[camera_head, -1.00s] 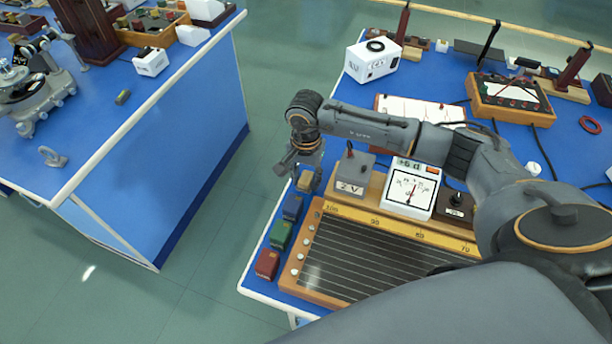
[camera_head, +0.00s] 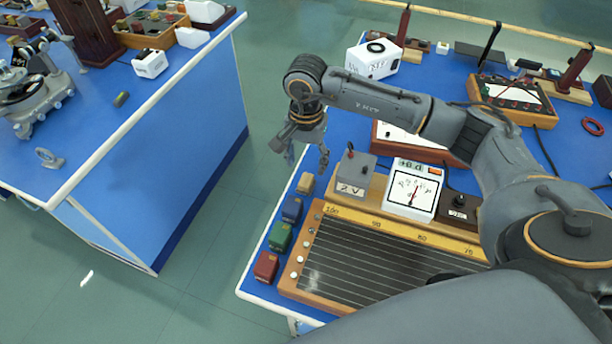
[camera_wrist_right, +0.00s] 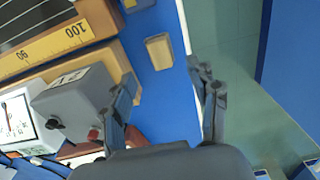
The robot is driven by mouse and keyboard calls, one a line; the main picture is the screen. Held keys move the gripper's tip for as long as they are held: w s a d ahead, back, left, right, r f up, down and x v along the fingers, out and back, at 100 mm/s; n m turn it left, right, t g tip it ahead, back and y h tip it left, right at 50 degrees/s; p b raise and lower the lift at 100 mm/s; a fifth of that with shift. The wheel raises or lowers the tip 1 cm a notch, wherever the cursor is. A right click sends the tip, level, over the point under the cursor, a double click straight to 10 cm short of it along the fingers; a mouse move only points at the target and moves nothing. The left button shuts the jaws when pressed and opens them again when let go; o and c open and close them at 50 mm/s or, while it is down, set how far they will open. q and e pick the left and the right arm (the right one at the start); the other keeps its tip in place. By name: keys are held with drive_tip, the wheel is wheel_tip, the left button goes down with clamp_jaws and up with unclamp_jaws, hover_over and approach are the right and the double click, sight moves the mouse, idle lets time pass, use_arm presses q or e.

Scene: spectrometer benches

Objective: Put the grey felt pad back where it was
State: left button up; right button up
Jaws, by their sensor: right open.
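I cannot clearly make out a grey felt pad in either view. My right gripper (camera_head: 307,160) is open and empty, above the left edge of the near bench. In the wrist view its fingers (camera_wrist_right: 170,88) are spread apart. A small tan block (camera_head: 305,183) lies on the bench just below the gripper; it also shows in the wrist view (camera_wrist_right: 159,51), beyond the fingers and touching neither. A small dark grey-green piece (camera_head: 121,99) lies on the left bench; its material is too small to tell. My left gripper is out of view.
Blue (camera_head: 292,209), green (camera_head: 281,237) and red (camera_head: 266,267) blocks line the bench edge beside a wired board (camera_head: 355,262). A grey 2 V box (camera_head: 353,173) and a white meter (camera_head: 411,190) stand right of the gripper. A floor gap separates the benches.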

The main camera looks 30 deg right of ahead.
sight(306, 181)
wheel_tip(306, 181, up, 5)
drive_tip(key=shift+f+b, duration=0.1)
drive_tip(key=shift+b, duration=0.2)
drive_tip(key=shift+s+f, duration=0.1)
idle(0.3)
